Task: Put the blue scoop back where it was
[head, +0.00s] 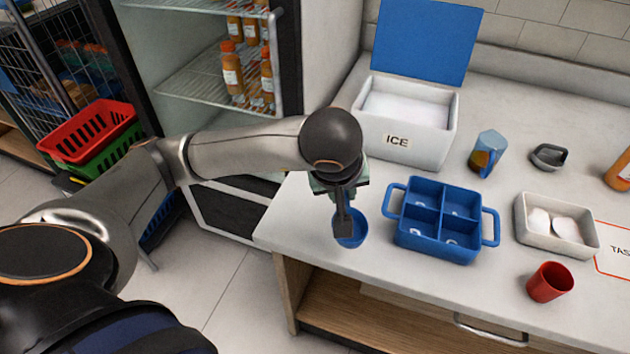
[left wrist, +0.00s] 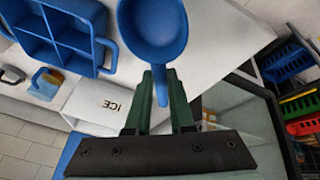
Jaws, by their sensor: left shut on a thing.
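The blue scoop (head: 353,238) is in my left gripper (head: 343,213), which is shut on its handle. The scoop hangs bowl-low over the counter's front left part, just left of the blue divided caddy. I cannot tell whether the bowl touches the counter. In the left wrist view the scoop's round bowl (left wrist: 153,28) points away from the green fingers of my left gripper (left wrist: 160,95), with the handle between them. My right gripper is not in view.
The blue caddy (head: 437,247) stands close right of the scoop. Behind is the open white ICE box (head: 398,138) with its blue lid up. A pitcher (head: 487,152), a white bin (head: 557,243) and a red cup (head: 550,282) stand further right. The open fridge (head: 222,112) is left.

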